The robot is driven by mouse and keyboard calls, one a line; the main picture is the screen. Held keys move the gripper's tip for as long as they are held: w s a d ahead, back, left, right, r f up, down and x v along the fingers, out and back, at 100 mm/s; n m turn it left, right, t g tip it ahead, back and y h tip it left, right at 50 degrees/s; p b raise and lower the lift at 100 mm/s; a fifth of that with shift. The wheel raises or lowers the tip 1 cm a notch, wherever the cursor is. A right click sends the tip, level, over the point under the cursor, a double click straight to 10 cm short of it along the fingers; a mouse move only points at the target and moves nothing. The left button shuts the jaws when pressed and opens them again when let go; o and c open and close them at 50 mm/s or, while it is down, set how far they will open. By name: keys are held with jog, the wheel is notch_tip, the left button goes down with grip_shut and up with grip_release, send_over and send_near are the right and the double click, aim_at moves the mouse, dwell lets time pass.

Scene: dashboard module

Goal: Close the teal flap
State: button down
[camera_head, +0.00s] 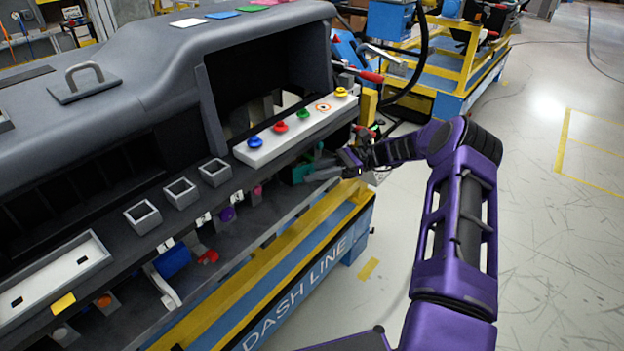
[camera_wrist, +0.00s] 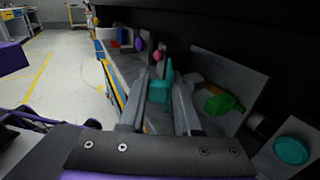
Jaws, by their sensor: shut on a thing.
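The teal flap (camera_wrist: 160,92) is in the wrist view, low under the dashboard module, with a thin teal part standing up at its right side. My gripper (camera_wrist: 158,101) has one finger on each side of it and is shut on it. In the head view the teal flap (camera_head: 300,173) shows as a small patch under the right end of the dashboard. My gripper (camera_head: 322,174) reaches it from the right. My fingers hide part of the flap, and its hinge is not clear.
A green part (camera_wrist: 222,102) on a grey plate and a teal disc (camera_wrist: 291,151) are right of my gripper. Pink (camera_wrist: 157,56) and purple (camera_wrist: 140,44) knobs lie beyond. The white button panel (camera_head: 270,150) overhangs above. Open floor (camera_head: 560,240) is at right.

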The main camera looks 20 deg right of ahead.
jog(key=shift+f+n+g, duration=0.1)
jog(key=shift+n+g, duration=0.4)
jog(key=shift+g, duration=0.4)
jog(key=c, duration=0.7)
grip_release()
jog(key=shift+w, duration=0.1)
jog(key=shift+w+r, duration=0.1)
jog(key=shift+r, duration=0.1)
jog(key=shift+r+t, duration=0.1)
jog(key=shift+t, duration=0.4)
